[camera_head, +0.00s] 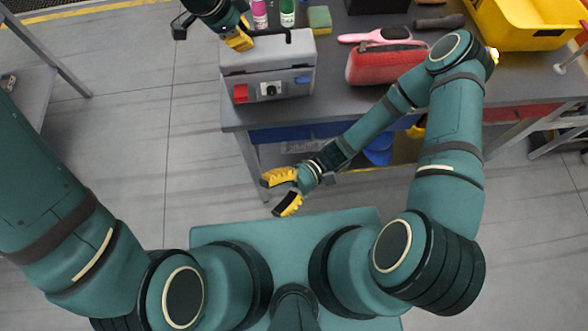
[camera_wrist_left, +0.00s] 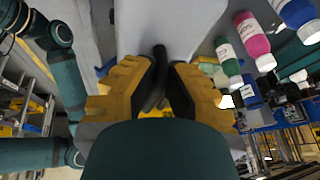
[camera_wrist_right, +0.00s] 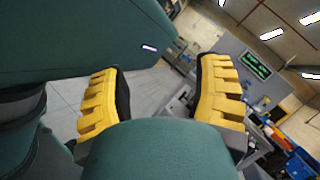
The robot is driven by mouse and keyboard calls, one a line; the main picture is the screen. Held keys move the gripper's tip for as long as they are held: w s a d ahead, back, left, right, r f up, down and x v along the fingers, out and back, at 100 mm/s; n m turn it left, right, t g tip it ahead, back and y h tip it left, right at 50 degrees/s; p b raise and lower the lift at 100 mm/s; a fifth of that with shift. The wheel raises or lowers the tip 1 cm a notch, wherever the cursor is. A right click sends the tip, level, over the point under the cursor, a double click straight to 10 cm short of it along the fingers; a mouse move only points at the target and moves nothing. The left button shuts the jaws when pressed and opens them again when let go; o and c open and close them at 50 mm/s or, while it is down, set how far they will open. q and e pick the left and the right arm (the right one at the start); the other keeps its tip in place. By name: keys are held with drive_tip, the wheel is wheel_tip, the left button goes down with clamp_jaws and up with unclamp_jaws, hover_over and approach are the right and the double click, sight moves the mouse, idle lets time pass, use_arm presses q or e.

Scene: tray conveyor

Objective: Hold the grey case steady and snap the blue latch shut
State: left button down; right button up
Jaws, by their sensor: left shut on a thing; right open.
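The grey case (camera_head: 262,61) stands near the table's left front corner. On its front are a red latch (camera_head: 240,92) at left and the small blue latch (camera_head: 302,80) at right. I cannot tell if the blue latch is open or shut. My left gripper (camera_head: 244,40) is at the top of the case, shut on its dark handle (camera_head: 275,38). The left wrist view shows the handle (camera_wrist_left: 157,78) between the yellow fingers, with the grey case (camera_wrist_left: 170,22) beyond. My right gripper (camera_head: 270,196) is open and empty, low in front of the table, apart from the case.
A red pouch (camera_head: 385,65) lies right of the case, with a pink brush (camera_head: 372,37) behind it. Pink (camera_head: 259,13) and green (camera_head: 287,12) bottles and a green sponge (camera_head: 320,19) stand behind the case. A yellow crate (camera_head: 528,22) is at far right.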

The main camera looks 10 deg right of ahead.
sight(301, 80)
drive_tip(key=d+f+n+t+h, duration=0.1)
drive_tip(key=d+f+t+h, duration=0.1)
drive_tip(key=d+f+h, duration=0.2)
drive_tip(key=shift+d+f+t+h, duration=0.2)
drive_tip(key=shift+f+t+h, duration=0.1)
drive_tip(key=shift+f+h, duration=1.75)
drive_tip(key=shift+r+h, duration=0.35)
drive_tip(key=shift+r, duration=0.05)
drive_tip(key=shift+w+r, duration=0.1)
drive_tip(key=c, duration=0.8)
drive_tip(key=w+d+r+m+t+y, duration=0.1)
drive_tip(key=w+m+y, duration=0.1)
drive_tip(key=m, duration=0.2)
drive_tip(key=w+d+r+m+y, duration=0.2)
drive_tip(key=m, duration=0.3)
drive_tip(key=w+d+r+m+t+y, duration=0.1)
drive_tip(key=w+d+r+m+y, duration=0.1)
drive_tip(key=m, duration=0.2)
drive_tip(key=shift+w+m+t, duration=0.2)
drive_tip(key=shift+m+t, duration=0.1)
drive_tip(key=shift+m, duration=0.1)
clamp_jaws()
drive_tip(key=w+d+r+m+t+y, duration=0.55)
drive_tip(key=w+d+m+t, duration=0.4)
drive_tip(key=m, duration=0.55)
drive_tip(key=w+a+r, duration=0.4)
drive_tip(key=a+r, duration=0.1)
drive_tip(key=a, duration=0.4)
drive_tip(key=shift+m+h, duration=0.3)
drive_tip(key=shift+h, duration=0.15)
